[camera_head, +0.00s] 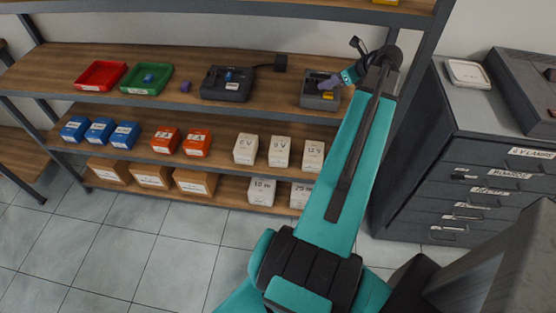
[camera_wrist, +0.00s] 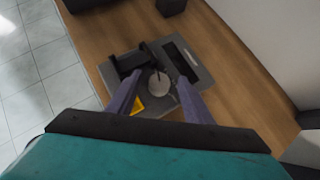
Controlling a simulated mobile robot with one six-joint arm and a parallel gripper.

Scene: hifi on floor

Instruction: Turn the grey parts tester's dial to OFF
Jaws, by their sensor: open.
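The grey parts tester (camera_head: 318,101) stands at the right end of the wooden top shelf. It also shows in the wrist view (camera_wrist: 166,104), with a dark bracket-like part, a grey plate and a yellow sticker. Its dial (camera_wrist: 159,84) is a pale round disc with a thin dark mark. My gripper (camera_head: 332,83) is over the tester. In the wrist view my gripper (camera_wrist: 158,79) is open, its purple fingers on either side of the dial. I cannot tell whether they touch it or how high they are. The dial's lettering is too small to read.
Red (camera_head: 101,75) and green (camera_head: 146,79) trays are further left. A drawer cabinet (camera_head: 480,180) stands to the right. Boxes fill the lower shelves.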

